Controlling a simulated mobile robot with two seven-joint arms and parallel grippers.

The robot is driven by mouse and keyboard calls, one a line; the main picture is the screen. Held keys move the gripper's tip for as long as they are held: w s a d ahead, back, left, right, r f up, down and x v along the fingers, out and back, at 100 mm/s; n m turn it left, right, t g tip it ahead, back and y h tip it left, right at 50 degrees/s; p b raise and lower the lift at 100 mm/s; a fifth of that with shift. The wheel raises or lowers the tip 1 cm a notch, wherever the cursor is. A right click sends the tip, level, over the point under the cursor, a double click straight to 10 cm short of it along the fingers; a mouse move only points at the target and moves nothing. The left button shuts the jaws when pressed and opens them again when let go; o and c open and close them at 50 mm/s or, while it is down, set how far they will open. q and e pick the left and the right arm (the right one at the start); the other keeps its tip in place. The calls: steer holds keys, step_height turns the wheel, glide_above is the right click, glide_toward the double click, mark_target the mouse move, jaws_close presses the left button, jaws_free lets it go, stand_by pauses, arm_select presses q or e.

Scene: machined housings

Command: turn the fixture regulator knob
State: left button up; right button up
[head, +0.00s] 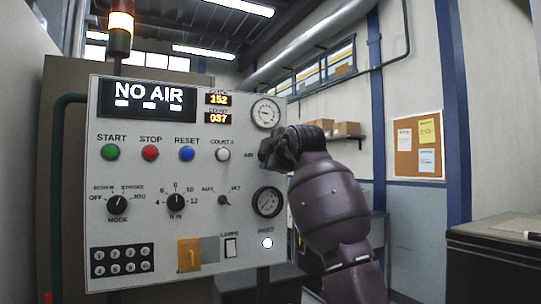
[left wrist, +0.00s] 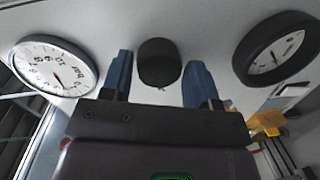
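The regulator knob (left wrist: 159,62) is a black round knob on the grey panel, between two round gauges in the left wrist view. My left gripper (left wrist: 158,80) has its two blue fingers spread, one on each side of the knob. A small gap shows at the left finger; I cannot tell whether the right finger touches. In the head view my left gripper (head: 268,153) is at the panel's right edge by the AIR label and hides the knob. My right gripper is not in view.
The control panel (head: 140,225) has a NO AIR display (head: 148,100), an upper gauge (head: 265,113), a lower gauge (head: 267,202), coloured buttons and selector knobs. A yellow part (head: 188,254) sticks out low on it. A dark bench (head: 500,238) stands at the right.

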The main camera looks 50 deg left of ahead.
arm_select(q)
steer(key=shift+o, duration=1.1)
steer(key=shift+d, duration=0.1)
steer(key=v, duration=1)
steer(key=shift+s+d+p, duration=0.2)
steer(key=shift+d+p, duration=0.1)
